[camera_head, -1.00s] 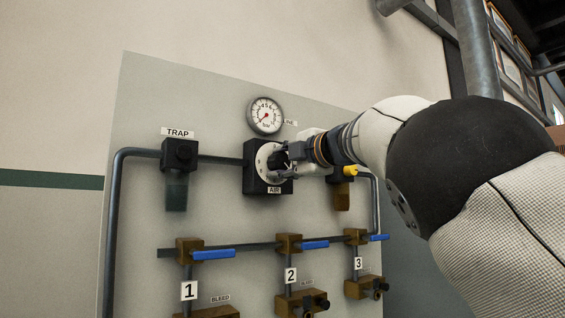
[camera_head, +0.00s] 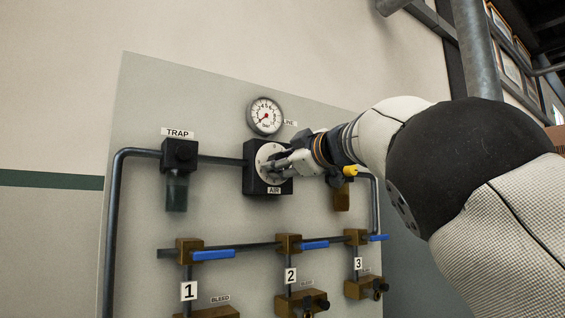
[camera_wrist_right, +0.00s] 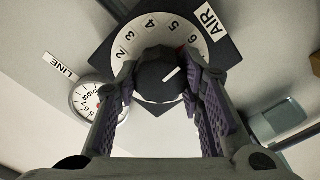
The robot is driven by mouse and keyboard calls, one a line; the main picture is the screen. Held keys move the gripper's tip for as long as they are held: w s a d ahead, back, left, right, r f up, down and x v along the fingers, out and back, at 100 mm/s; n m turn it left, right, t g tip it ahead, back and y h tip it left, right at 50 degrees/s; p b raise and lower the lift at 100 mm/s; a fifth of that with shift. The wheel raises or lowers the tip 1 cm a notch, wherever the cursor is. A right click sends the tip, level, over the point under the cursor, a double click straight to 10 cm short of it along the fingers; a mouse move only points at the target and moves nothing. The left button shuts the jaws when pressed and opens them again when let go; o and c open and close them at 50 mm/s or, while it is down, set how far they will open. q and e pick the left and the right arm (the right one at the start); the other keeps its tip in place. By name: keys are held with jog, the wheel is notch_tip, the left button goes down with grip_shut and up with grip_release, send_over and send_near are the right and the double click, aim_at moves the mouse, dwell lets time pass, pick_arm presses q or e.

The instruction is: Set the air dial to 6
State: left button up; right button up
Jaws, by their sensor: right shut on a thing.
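The air dial (camera_head: 264,153) is a white numbered disc on a black box with an AIR label, on the grey panel. In the right wrist view, its black knob (camera_wrist_right: 155,75) sits between the two fingers of my right gripper (camera_wrist_right: 160,78), which is shut on it. In the head view, my right gripper (camera_head: 278,163) reaches the dial from the right. The knob's white line slants up and right, towards the 6 side of the dial face (camera_wrist_right: 151,40). A finger hides part of the face there. A small red mark shows near the 5 and 6. My left gripper is not in view.
A round gauge (camera_head: 265,116) is above the dial, its red needle pointing lower left. The trap (camera_head: 179,155) is at left on the pipe. A yellow-handled part (camera_head: 350,171) is close under my right wrist. Several blue-handled valves (camera_head: 213,255) line the lower pipe.

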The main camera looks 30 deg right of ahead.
jog(key=shift+m, duration=0.3)
jog(key=o, duration=1.2)
jog(key=shift+c, duration=0.2)
jog(key=s+d, duration=0.1)
jog(key=s, duration=1.1)
jog(key=shift+d, duration=0.3)
